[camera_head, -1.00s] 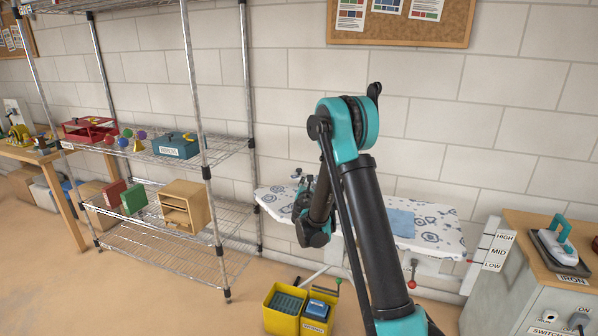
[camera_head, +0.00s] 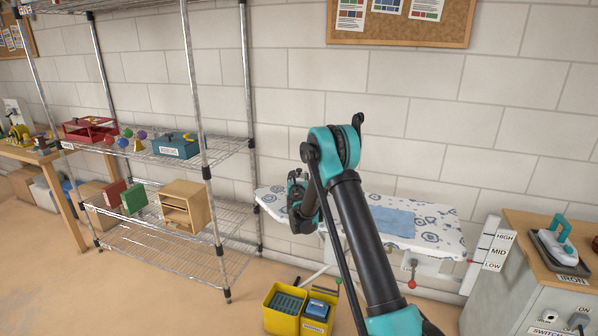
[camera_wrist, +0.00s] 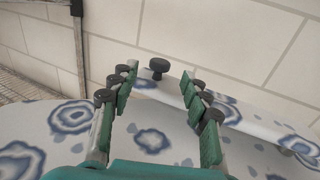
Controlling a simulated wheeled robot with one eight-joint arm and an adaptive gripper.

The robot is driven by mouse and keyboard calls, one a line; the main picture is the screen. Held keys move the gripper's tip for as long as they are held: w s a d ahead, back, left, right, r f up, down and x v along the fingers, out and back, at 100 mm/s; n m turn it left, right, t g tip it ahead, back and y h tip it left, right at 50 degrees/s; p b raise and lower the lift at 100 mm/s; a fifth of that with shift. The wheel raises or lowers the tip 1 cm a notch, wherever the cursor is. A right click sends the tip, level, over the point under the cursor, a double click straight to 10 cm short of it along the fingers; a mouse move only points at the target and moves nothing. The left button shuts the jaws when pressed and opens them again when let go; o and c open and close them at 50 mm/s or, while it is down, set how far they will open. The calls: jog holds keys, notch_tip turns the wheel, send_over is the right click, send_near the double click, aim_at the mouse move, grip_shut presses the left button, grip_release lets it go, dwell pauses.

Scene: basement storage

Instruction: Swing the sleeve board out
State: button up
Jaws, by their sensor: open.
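The ironing board (camera_head: 440,238) has a white cover with blue ring patterns and stands along the wall. In the wrist view its cover (camera_wrist: 60,125) fills the lower part. The sleeve board (camera_wrist: 250,118), a narrow board in the same pattern, lies along the wall side, with a dark round knob (camera_wrist: 159,66) at its left end. My gripper (camera_wrist: 160,80) is open and empty, above the ironing board. The knob shows between and beyond its fingertips, with no visible contact. In the head view my arm hides much of the board, and I cannot pick out the sleeve board.
A blue cloth (camera_head: 392,222) lies on the ironing board. A wire shelf (camera_head: 150,248) stands close to its left end. Yellow bins (camera_head: 283,322) are on the floor in front. A cabinet (camera_head: 500,290) with an iron (camera_head: 558,240) is at the right.

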aim_at(299, 171)
jog(key=w, duration=0.6)
jog(key=shift+w+d, duration=0.25)
jog(key=shift+w, duration=0.15)
jog(key=shift+c, duration=0.6)
grip_shut()
